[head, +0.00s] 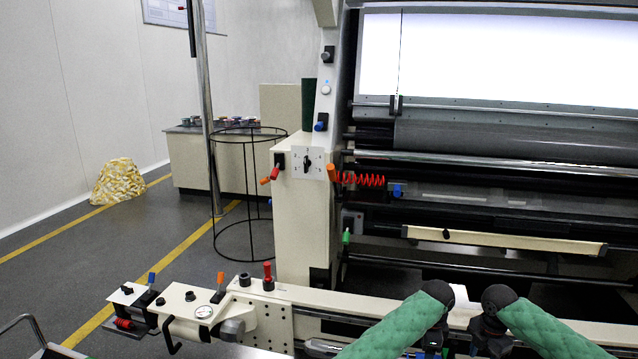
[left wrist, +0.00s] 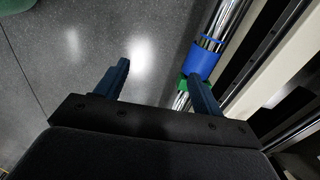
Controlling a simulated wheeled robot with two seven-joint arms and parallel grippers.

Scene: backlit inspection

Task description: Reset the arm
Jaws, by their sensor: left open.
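My left arm (head: 400,322), in a green quilted sleeve, comes in from the bottom of the head view and bends at a black joint. My left gripper shows in the left wrist view (left wrist: 160,84), with its two dark blue fingers spread apart and nothing between them. Grey floor shows beyond the fingers. The right-hand finger appears close to a chrome bar with a blue collar (left wrist: 207,58); I cannot tell whether they touch. My right arm (head: 545,325), also green-sleeved, bends at a black joint beside the left one. The right gripper's fingers are not visible.
A large machine with a bright backlit panel (head: 520,60) and rollers stands ahead. Its cream front rail (head: 360,302) runs behind my arms. A coiled red hose (head: 360,180), a black wire stand (head: 248,195) and a yellow-patterned sack (head: 118,181) are farther left.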

